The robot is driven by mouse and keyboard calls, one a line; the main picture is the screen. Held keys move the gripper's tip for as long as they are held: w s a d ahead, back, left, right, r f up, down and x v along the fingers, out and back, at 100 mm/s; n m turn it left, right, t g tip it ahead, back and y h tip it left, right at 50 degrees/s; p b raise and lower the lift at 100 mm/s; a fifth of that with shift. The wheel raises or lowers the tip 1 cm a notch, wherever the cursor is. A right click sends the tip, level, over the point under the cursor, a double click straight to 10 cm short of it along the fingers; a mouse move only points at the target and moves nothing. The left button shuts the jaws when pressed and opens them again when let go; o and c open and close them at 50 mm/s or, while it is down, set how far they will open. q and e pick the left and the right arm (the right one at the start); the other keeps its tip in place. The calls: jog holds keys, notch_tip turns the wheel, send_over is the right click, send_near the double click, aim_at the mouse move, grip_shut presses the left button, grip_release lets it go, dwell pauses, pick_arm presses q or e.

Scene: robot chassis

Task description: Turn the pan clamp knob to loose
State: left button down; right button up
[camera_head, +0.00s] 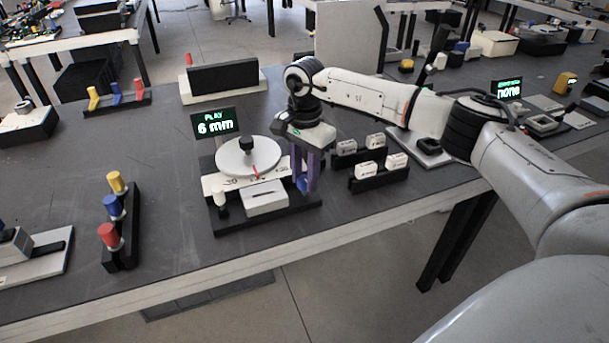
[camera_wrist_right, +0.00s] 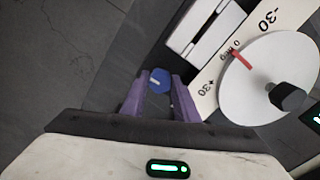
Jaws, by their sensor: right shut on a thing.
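The pan clamp knob is a small blue knob (camera_head: 302,185) with a pale line on its top, at the right end of the pan device. It also shows in the right wrist view (camera_wrist_right: 159,80). My right gripper (camera_head: 306,186) points down with its purple fingers on either side of the knob, shut on it; the wrist view shows the fingertips (camera_wrist_right: 159,84) beside it. The pan device has a round white plate (camera_head: 235,158) with a black knob on top and a red pointer near the 0 mark of its degree scale. My left gripper is not in view.
A display (camera_head: 215,124) behind the plate reads "PLAY 6 mm". Black racks with white blocks (camera_head: 378,177) stand close to the right of my gripper. A rack with red, blue and yellow knobs (camera_head: 121,258) stands at left. The tabletop between that rack and the device is clear.

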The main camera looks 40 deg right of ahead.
aim_at(304, 178)
jog(key=o, duration=1.1)
jog(key=shift+c, duration=0.2)
jog(key=shift+r, duration=0.15)
notch_tip(304, 178, up, 10)
